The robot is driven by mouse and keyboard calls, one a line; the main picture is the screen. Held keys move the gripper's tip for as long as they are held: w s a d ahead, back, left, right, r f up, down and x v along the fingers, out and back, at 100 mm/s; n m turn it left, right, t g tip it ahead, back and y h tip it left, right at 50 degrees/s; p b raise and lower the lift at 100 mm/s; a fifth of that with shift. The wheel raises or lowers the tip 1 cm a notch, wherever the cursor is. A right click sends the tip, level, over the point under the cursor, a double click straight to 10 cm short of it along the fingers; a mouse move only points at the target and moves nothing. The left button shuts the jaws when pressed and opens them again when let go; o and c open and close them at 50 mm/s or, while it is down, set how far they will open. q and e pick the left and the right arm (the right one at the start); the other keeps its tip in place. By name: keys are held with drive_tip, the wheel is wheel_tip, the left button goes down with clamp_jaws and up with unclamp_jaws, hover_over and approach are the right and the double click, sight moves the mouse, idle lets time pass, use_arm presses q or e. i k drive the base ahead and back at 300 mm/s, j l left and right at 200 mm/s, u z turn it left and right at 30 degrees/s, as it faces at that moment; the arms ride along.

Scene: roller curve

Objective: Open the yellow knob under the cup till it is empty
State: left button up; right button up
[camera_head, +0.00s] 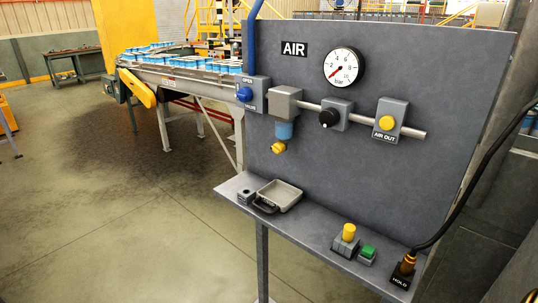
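The yellow knob (278,147) sits at the bottom of the blue cup (284,130). The cup hangs under a grey block (286,101) on the left part of the upright grey AIR panel (420,75). How much is in the cup is too small to tell. Neither of my grippers shows in this view, and nothing touches the knob.
The panel carries a blue OPEN knob (244,94), a gauge (343,67) with a red needle pointing lower left, a black knob (328,117) and a yellow AIR OUT button (386,123). A tray (286,190) rests on the shelf (318,232). A black cable (463,215) runs at right.

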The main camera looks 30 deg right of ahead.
sight(278, 147)
drive_tip(key=i+z, duration=0.6)
drive_tip(key=z, duration=0.15)
drive_tip(key=i+j+z, duration=0.1)
drive_tip(key=i+z, duration=0.15)
drive_tip(key=z, duration=0.15)
drive_tip(key=i+j+z, duration=0.2)
drive_tip(key=z, duration=0.15)
drive_tip(key=i, duration=0.05)
